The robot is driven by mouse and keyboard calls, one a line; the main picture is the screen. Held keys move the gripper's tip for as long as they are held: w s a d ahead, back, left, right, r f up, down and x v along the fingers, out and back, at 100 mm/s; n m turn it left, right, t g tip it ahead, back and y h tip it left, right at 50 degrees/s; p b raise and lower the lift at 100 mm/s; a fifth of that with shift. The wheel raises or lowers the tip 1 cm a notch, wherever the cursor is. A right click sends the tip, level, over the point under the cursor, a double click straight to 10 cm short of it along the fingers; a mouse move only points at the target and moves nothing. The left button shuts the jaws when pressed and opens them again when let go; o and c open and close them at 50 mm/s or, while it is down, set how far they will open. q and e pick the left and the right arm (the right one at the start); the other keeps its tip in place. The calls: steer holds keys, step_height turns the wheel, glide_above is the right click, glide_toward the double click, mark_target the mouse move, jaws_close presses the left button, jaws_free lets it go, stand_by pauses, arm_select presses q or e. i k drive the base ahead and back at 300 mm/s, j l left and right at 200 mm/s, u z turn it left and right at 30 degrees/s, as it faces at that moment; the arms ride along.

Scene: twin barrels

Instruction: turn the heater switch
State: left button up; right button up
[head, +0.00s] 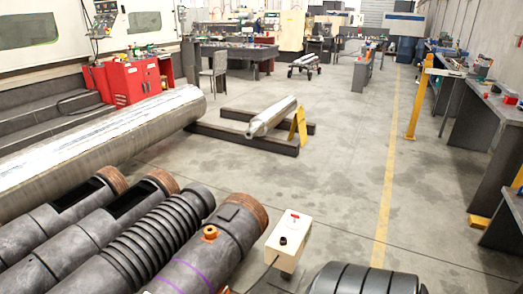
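A cream control box (289,255) stands at the lower middle, to the right of the dark barrels. Its sloped face carries a small red part (295,216) near the top and a round black knob (283,241) lower down. Which of these is the heater switch, and its turned position, I cannot tell at this size. A dark cable runs from the box's left side. Neither of my grippers shows in the head view.
Dark barrels, one with an orange fitting (210,233), fill the lower left. A black ribbed cylinder (365,280) lies at the bottom, right of the box. A long steel cylinder (120,140) lies behind the barrels. Open floor (340,180) extends behind the box; benches line the right.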

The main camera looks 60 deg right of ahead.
mark_target(295, 217)
steer(key=z, duration=2.25)
steer(key=i+l+z, duration=0.2)
steer(key=i, duration=0.35)
steer(key=i+l+z, duration=0.2)
steer(key=i, duration=0.35)
